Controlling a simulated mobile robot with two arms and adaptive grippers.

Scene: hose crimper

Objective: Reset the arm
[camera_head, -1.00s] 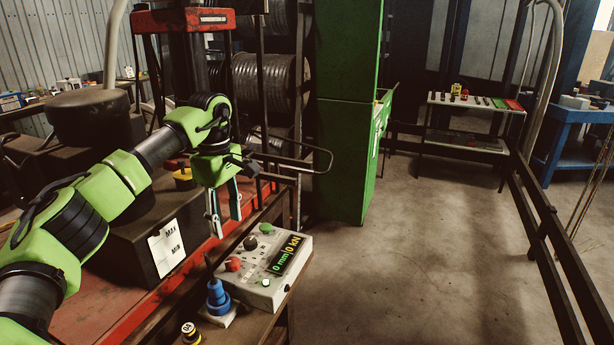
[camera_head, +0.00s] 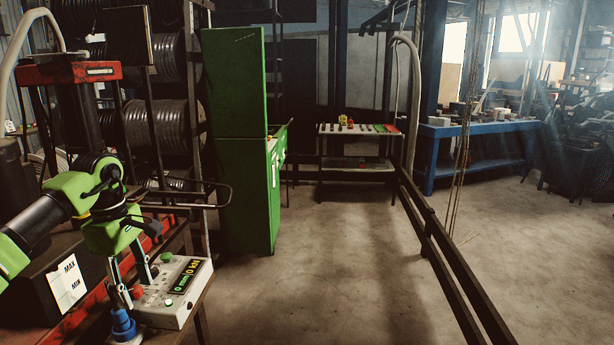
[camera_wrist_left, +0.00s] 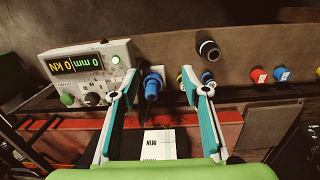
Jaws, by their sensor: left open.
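My left arm enters from the left in the head view, in green and black. Its gripper (camera_head: 132,268) points down beside the control box and holds nothing. In the left wrist view its two teal-lined fingers (camera_wrist_left: 160,92) stand wide apart. The white control box (camera_head: 178,292) shows green and yellow readings and has red, green and black knobs; it is also at upper left in the left wrist view (camera_wrist_left: 92,70). A blue connector (camera_head: 123,325) stands near the box, and in the left wrist view (camera_wrist_left: 153,86) it appears between the fingers, not gripped. My right gripper is not in view.
A tall green cabinet (camera_head: 236,150) stands behind the bench. A dark barrier rail (camera_head: 440,240) runs along the right of open floor. A small table (camera_head: 360,131) and a blue workbench (camera_head: 480,129) stand at the back. Red and blue caps (camera_wrist_left: 270,74) lie right in the wrist view.

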